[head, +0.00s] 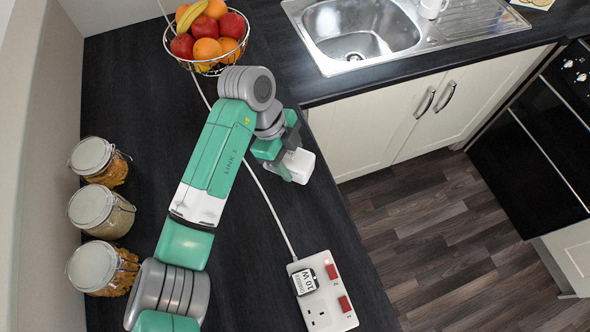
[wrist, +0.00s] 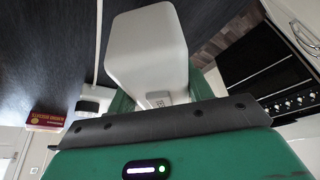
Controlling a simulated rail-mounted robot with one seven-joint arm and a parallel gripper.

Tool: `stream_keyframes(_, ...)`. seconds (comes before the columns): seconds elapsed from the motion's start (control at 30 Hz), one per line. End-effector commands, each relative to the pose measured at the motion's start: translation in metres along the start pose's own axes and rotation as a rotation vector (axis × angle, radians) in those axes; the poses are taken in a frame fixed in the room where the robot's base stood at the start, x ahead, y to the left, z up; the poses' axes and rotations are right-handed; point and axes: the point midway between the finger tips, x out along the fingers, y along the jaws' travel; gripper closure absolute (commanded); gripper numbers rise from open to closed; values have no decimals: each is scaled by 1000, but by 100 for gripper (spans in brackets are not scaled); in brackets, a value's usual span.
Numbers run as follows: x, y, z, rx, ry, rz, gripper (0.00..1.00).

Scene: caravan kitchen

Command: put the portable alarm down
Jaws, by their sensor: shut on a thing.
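The portable alarm (head: 299,165) is a small white rounded box at the end of my arm in the head view. My gripper (head: 287,163) is shut on it, near the worktop's right edge. In the wrist view the alarm (wrist: 147,48) fills the upper middle, held between the green fingers of my gripper (wrist: 160,95). Whether its underside touches the dark worktop (head: 270,240) cannot be told. The fingertips are partly hidden by the alarm.
A white extension socket (head: 322,300) with a plugged-in meter lies at the front, its cable (head: 272,208) running back along the worktop. Several glass jars (head: 92,210) line the left wall. A fruit bowl (head: 210,65) and a sink (head: 360,30) are at the back.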

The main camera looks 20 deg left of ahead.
Motion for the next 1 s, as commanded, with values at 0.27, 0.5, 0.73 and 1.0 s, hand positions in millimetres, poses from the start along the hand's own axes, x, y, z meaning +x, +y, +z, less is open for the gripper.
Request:
stream_keyframes(0.27,23,1,10,-3,1,1,76)
stream_keyframes(0.5,50,0,21,-2,0,-1,76)
stream_keyframes(0.73,53,0,22,-2,0,-1,76)
stream_keyframes(1.0,53,0,22,-2,0,-1,28)
